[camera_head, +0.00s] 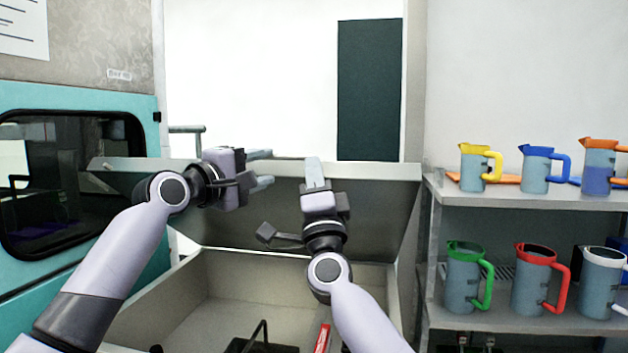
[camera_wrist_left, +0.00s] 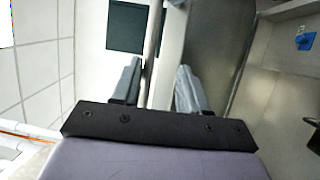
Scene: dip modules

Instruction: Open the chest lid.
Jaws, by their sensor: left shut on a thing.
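The chest (camera_head: 165,306) stands in front of me with its grey lid (camera_head: 380,205) raised and tilted up at the back, the inside of the chest open to view. My left gripper (camera_head: 265,168) is at the lid's upper edge, left of its middle, shut on it. In the left wrist view the lid's edge (camera_wrist_left: 169,50) runs between the two fingers (camera_wrist_left: 157,88). My right gripper (camera_head: 314,165) points up in front of the lid, its fingertips by the upper edge. Its fingers overlap in this view, so their opening is hidden.
A red item (camera_head: 322,338) and a dark item (camera_head: 262,346) lie inside the chest. A metal shelf (camera_head: 525,213) with several jugs stands close on the right. A teal cabinet with a dark window (camera_head: 70,180) stands on the left. A white wall panel (camera_head: 250,70) is behind the lid.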

